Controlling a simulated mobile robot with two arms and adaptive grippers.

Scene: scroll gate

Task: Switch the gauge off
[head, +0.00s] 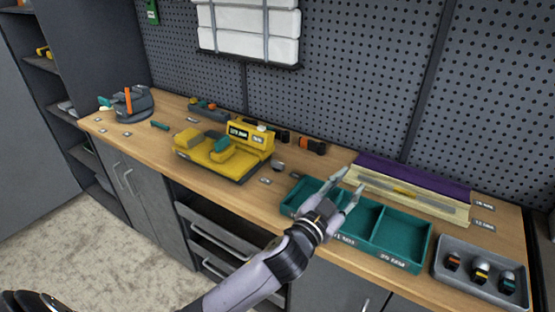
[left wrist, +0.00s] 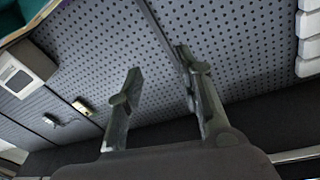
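The yellow gauge (head: 225,150) stands on the bench at the middle left in the head view, with a small dark display (head: 238,132) and a light button-like part (head: 262,127) on its raised back block. Whether the display is lit is too small to tell. My left gripper (head: 349,183) is open and empty above the teal tray, well to the right of the gauge and apart from it. Its two spread fingers (left wrist: 160,65) also show in the left wrist view, with only pegboard behind them. My right gripper is not in view.
A teal divided tray (head: 425,235) lies below my left gripper. Behind it are a purple strip (head: 415,176) and a pale board (head: 440,207). A grey tray (head: 465,292) with small dark items is at the right. Small tools stand behind the gauge, against the pegboard (head: 350,80).

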